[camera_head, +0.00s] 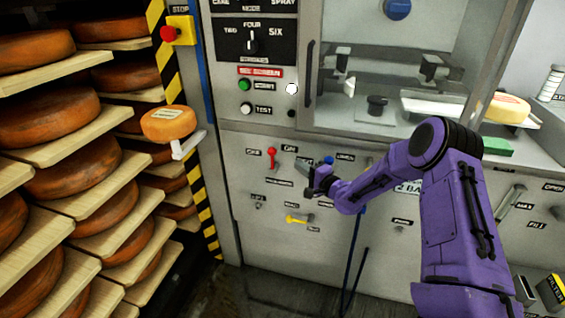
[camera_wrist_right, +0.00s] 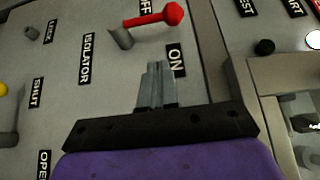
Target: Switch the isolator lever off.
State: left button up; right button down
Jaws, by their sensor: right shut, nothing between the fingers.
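The isolator lever (camera_head: 271,157) has a red handle and sits on the grey panel between the OFF and ON labels. In the right wrist view the lever (camera_wrist_right: 155,19) leans from its grey pivot toward the OFF side, with its round knob nearest the top edge. My right gripper (camera_head: 312,181) is to the right of and below the lever in the head view. In the right wrist view its grey fingers (camera_wrist_right: 155,80) are together and empty, beside the ON label (camera_wrist_right: 176,60) and apart from the lever. My left gripper is out of view.
A yellow-handled lever (camera_head: 298,219) is below on the panel. Green and white buttons (camera_head: 245,86) and a rotary selector (camera_head: 251,42) are above. Shelves of cheese wheels (camera_head: 65,119) fill the left. A red stop button (camera_head: 168,34) is at the upper left.

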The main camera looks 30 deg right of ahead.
jog(key=shift+w+a+p, duration=0.15)
jog(key=shift+w+a, duration=0.45)
jog(key=shift+w, duration=0.4)
jog(key=shift+w+a+p, duration=0.1)
jog(key=shift+w+a, duration=0.5)
jog(key=shift+w, duration=0.45)
jog(key=shift+w+a+p, duration=0.15)
jog(key=shift+w+a, duration=0.45)
jog(key=shift+w, duration=0.4)
jog(key=shift+w+a+r+g+p, duration=0.1)
jog(key=shift+r+g+p, duration=0.2)
jog(key=shift+p, duration=0.3)
